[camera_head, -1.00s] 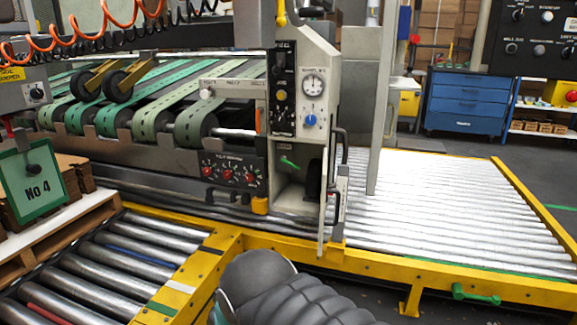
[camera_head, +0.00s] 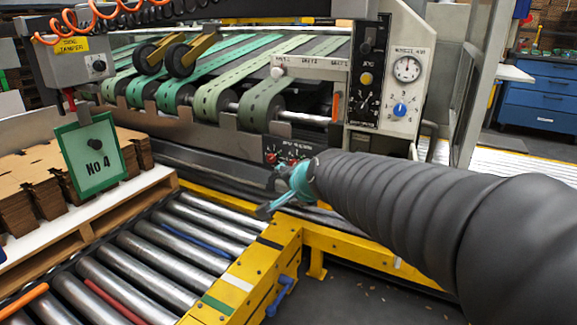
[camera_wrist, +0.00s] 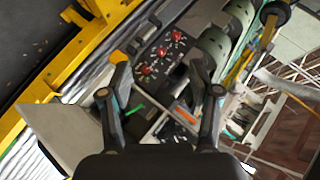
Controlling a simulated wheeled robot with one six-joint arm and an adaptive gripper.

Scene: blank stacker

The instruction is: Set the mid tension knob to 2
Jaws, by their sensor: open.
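A dark panel with three red knobs is on the machine front below the green belts. In the wrist view the knobs stand in a slanting row, with the mid knob (camera_wrist: 162,52) between the upper knob (camera_wrist: 177,35) and the lower knob (camera_wrist: 147,70). Their pointer settings are too small to read. In the head view red knobs (camera_head: 270,158) show just behind my gripper (camera_head: 272,194), and my arm hides the rest of the panel. My gripper (camera_wrist: 160,67) is open and empty in the wrist view, its fingers spread either side of the panel, apparently short of the knobs.
A yellow frame (camera_head: 245,275) with rollers (camera_head: 150,262) runs below my gripper. A green No 4 sign (camera_head: 92,160) hangs at left before stacked cardboard (camera_head: 40,180). A control column with a gauge and blue knob (camera_head: 400,109) stands right of the panel.

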